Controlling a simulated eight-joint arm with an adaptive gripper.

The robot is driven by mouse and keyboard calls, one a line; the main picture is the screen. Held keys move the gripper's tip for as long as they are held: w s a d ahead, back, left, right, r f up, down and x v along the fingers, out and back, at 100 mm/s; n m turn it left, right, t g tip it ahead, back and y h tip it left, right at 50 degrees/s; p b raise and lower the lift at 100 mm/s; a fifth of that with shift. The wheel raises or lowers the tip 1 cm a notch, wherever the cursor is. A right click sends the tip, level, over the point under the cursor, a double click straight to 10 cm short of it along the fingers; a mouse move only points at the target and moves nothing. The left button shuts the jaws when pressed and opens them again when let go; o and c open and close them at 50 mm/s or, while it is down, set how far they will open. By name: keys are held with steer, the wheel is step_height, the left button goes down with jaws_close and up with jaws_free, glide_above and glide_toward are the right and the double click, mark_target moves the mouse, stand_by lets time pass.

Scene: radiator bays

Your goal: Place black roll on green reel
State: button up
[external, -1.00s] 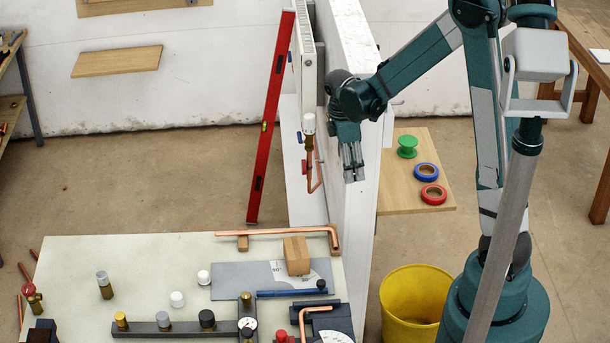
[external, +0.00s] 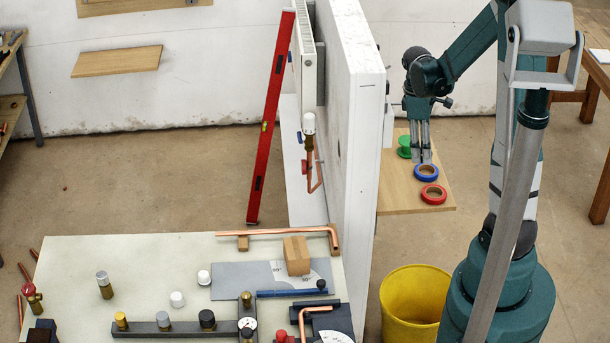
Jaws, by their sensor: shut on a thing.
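The green reel (external: 403,148) stands on a wooden board beyond the white wall, partly covered by my gripper in this view. My gripper (external: 424,160) points down over the board, just right of the reel and behind the blue roll. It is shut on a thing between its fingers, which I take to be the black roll. The roll is hardly visible, and its exact pose in the fingers cannot be told. No black roll shows lying on the board.
A blue roll (external: 426,172) and a red roll (external: 433,194) lie on the wooden board (external: 398,197). The tall white wall (external: 352,150) with the radiator stands left of the board. A yellow bucket (external: 408,300) stands in front. A cluttered workbench (external: 130,260) is at lower left.

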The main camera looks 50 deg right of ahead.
steer(key=d, duration=0.5)
steer(key=n+t+h+b, duration=0.1)
steer(key=n+t+b, duration=0.1)
steer(key=n+b, duration=1.15)
glide_above(409, 140)
step_height(409, 140, down, 17)
steer(key=shift+a, duration=0.35)
steer(key=shift+r, duration=0.1)
steer(key=shift+f, duration=3.15)
steer(key=shift+f, duration=1.85)
steer(key=shift+f, duration=0.15)
